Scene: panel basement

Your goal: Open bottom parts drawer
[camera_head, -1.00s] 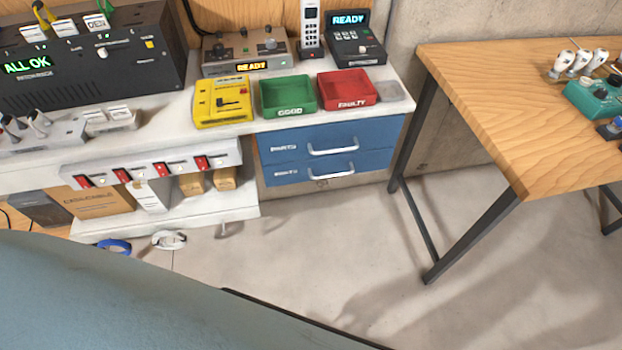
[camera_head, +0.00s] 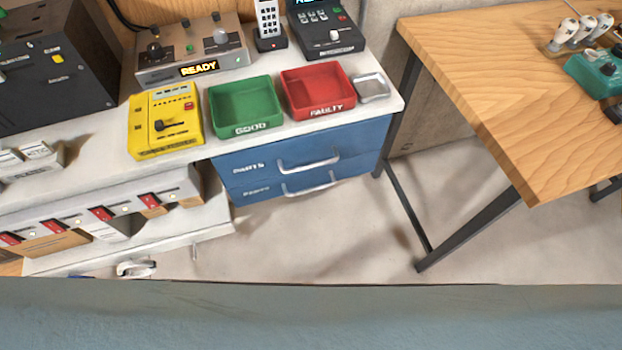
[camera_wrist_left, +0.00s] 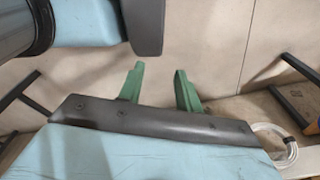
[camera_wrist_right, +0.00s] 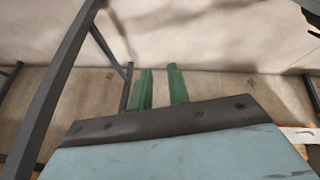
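Two blue drawers hang under the white bench top, one above the other. The bottom drawer (camera_head: 262,190) is the lower one and has a silver bar handle (camera_head: 310,185). The upper drawer (camera_head: 350,143) has a similar handle (camera_head: 308,161). Both look shut. Neither gripper shows in the head view. In the left wrist view my left gripper (camera_wrist_left: 156,70) has its green fingers apart with nothing between them. In the right wrist view my right gripper (camera_wrist_right: 159,70) has its green fingers apart and empty, above the floor.
A green GOOD tray (camera_head: 245,107), a red FAULTY tray (camera_head: 318,92) and a yellow device (camera_head: 165,121) stand on the bench above the drawers. A wooden table (camera_head: 500,90) with dark legs stands to the right. Floor (camera_head: 330,235) before the drawers is clear.

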